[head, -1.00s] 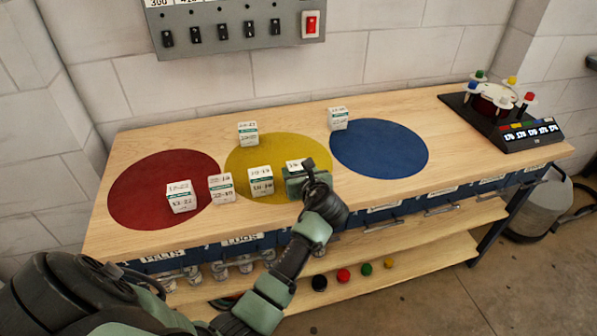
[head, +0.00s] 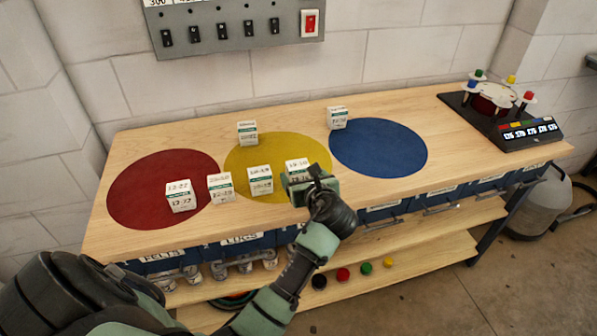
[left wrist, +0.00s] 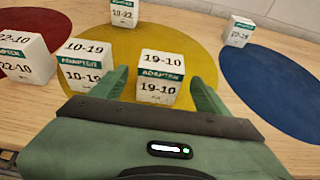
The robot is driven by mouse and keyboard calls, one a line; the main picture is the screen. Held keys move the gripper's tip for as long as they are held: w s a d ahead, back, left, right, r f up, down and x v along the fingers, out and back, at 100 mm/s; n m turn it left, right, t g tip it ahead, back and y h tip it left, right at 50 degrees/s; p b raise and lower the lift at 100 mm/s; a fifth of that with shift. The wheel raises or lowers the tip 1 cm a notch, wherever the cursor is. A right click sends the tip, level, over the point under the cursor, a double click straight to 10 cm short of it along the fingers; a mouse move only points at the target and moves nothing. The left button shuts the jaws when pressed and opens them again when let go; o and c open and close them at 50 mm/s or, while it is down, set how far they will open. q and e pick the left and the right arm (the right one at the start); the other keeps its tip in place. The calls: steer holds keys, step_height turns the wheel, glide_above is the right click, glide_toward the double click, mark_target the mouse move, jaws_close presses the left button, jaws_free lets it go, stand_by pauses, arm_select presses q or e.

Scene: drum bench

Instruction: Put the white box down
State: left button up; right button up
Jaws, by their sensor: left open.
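The white box (head: 297,168), with a green band and 19-10 print, stands upright on the bench at the front right edge of the yellow disc (head: 290,151). It also shows in the left wrist view (left wrist: 160,76), between and just beyond the two fingers. My left gripper (head: 303,183) is open at the near side of this box; it also shows in the left wrist view (left wrist: 160,88). The gripper body hides part of the box's lower front in the head view. My right gripper is not in view.
White box 10-19 (head: 260,180) stands close left of the gripper. Further boxes stand left (head: 221,187), on the red disc (head: 150,170), behind (head: 247,133) and by the blue disc (head: 385,150). A black device (head: 530,135) sits at the right end.

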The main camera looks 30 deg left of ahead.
arm_select(q)
steer(key=v, duration=0.7)
steer(key=shift+s+d+r, duration=0.1)
steer(key=shift+s+d, duration=0.05)
steer(key=shift+s, duration=0.05)
